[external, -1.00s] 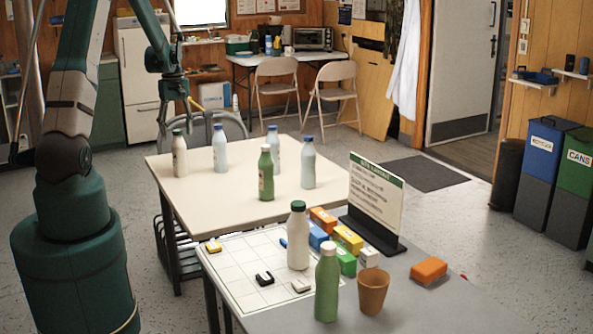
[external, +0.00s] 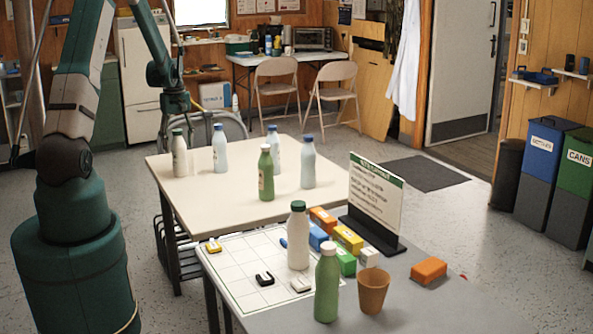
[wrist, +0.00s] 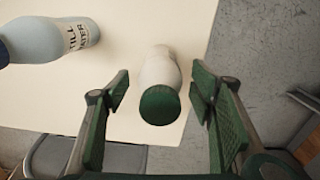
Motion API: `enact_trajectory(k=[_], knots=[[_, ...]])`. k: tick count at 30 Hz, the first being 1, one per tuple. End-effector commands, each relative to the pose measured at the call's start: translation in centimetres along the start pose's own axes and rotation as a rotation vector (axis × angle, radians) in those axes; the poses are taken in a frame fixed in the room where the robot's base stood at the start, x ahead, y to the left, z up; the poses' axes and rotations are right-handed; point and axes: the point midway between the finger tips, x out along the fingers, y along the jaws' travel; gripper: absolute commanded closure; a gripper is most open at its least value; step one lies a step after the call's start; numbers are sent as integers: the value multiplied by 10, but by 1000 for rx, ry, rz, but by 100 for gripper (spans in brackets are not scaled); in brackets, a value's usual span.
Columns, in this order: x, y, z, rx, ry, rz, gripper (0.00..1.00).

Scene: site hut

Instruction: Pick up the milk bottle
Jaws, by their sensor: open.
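A white bottle with a dark green cap (external: 179,158) stands upright at the far left corner of the cream table. In the wrist view the same white bottle (wrist: 160,72) shows from above, its green cap between the two fingers. My gripper (external: 178,130) is over this bottle, pointing down. Its fingers (wrist: 160,92) are open on either side of the cap, with a visible gap on each side. A similar white bottle with a green cap (external: 298,242) stands on the near grey table.
A blue-capped bottle labelled still water (wrist: 62,40) stands left of the gripper in the wrist view. A sign (external: 375,200) and several coloured boxes are on the near table.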

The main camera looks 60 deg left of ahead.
Motion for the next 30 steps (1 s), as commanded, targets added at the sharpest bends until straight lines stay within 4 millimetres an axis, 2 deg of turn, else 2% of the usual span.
enact_trajectory(k=[6,23,30], knots=[[16,0,0,0,0,0,45],[17,0,0,0,0,0,45],[17,0,0,0,0,0,74]])
